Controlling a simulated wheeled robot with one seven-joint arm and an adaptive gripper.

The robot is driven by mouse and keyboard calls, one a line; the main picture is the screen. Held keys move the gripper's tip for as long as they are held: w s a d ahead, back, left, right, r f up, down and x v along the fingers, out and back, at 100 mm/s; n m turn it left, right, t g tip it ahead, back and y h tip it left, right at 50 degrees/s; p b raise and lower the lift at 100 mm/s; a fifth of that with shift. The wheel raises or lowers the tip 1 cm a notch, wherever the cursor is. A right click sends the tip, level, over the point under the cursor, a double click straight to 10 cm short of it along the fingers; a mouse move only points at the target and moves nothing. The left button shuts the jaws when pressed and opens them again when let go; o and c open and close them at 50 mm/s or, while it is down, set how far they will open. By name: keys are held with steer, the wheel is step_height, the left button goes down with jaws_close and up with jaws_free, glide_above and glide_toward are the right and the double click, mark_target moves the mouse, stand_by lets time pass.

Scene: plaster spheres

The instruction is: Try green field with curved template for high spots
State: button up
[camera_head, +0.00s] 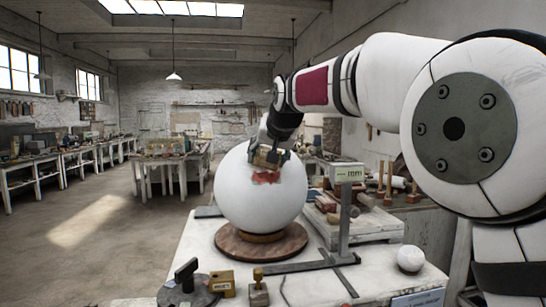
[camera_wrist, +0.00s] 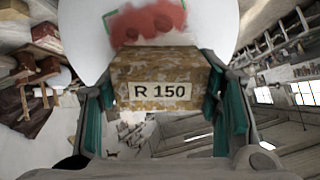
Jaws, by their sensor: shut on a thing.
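A large white plaster sphere (camera_head: 258,205) sits on a round wooden board (camera_head: 229,244); part of it shows in the wrist view (camera_wrist: 88,35). A red patch (camera_head: 265,177) lies on its upper part, also in the wrist view (camera_wrist: 150,18). My gripper (camera_head: 270,152) is shut on a mottled tan template (camera_wrist: 160,68) labelled "R 150". The template's far edge lies at or just over the red patch; I cannot tell whether it touches. The template's contact edge is hidden from the head camera.
A measuring stand (camera_head: 346,205) marked "mm" rises close to the sphere's right. A small white ball (camera_head: 410,258) lies at right. A black-handled tool (camera_head: 186,275), a brass-coloured block (camera_head: 222,283) and a small knobbed block (camera_head: 259,290) stand at the front. Wooden tools crowd the back right.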

steer(key=shift+a, duration=0.3)
steer(key=shift+w+d+f+b, duration=0.1)
steer(key=shift+d+f+b, duration=0.2)
steer(key=shift+d, duration=0.45)
steer(key=shift+w+d+f+b, duration=0.1)
steer(key=shift+d+f+b, duration=0.15)
steer(key=shift+d, duration=0.4)
steer(key=shift+w+d+f+b, duration=0.1)
steer(key=shift+d+b, duration=0.1)
steer(key=shift+d, duration=0.45)
steer(key=shift+s+a+r+p, duration=0.75)
steer(key=shift+a+r+p, duration=0.05)
steer(key=shift+p, duration=0.05)
steer(key=shift+w, duration=0.1)
